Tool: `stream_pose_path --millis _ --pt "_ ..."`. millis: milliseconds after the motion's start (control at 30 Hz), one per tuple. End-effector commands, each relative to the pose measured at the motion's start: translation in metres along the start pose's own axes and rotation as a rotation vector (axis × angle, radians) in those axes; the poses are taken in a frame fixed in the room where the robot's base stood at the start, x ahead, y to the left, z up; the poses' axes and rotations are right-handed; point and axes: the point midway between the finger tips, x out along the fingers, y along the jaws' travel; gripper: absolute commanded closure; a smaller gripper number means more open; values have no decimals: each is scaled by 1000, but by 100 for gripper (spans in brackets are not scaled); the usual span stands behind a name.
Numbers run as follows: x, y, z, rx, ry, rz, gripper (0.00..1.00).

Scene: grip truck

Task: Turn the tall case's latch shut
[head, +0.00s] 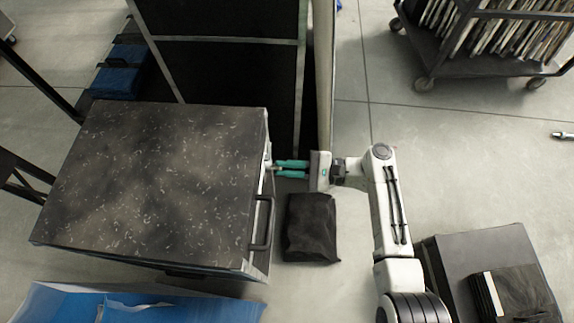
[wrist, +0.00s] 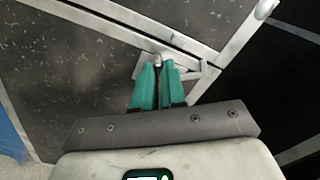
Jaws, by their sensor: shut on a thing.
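The tall case (head: 150,185) stands at the left in the head view, dark with pale speckles on top. Its side, with pale metal edging, fills the upper part of the wrist view (wrist: 75,65). My gripper (head: 277,168) reaches in from the right to the case's right side, near its far corner. In the wrist view its teal fingers (wrist: 158,68) are close together, shut on the small metal latch (wrist: 156,58) at the edging. The fingers hide most of the latch, so I cannot tell how far it is turned.
A dark handle (head: 262,225) sticks out of the case's right side. A black bag (head: 312,228) lies on the floor below my gripper. A dark framed panel (head: 230,60) stands behind, a blue case (head: 130,305) in front, a grey box (head: 480,260) at lower right.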

Motion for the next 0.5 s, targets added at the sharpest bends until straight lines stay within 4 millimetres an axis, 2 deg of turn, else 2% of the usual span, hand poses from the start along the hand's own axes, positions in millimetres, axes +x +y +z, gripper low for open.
stream_pose_path --millis 500 --pt "0 9 -4 -492 0 0 100"
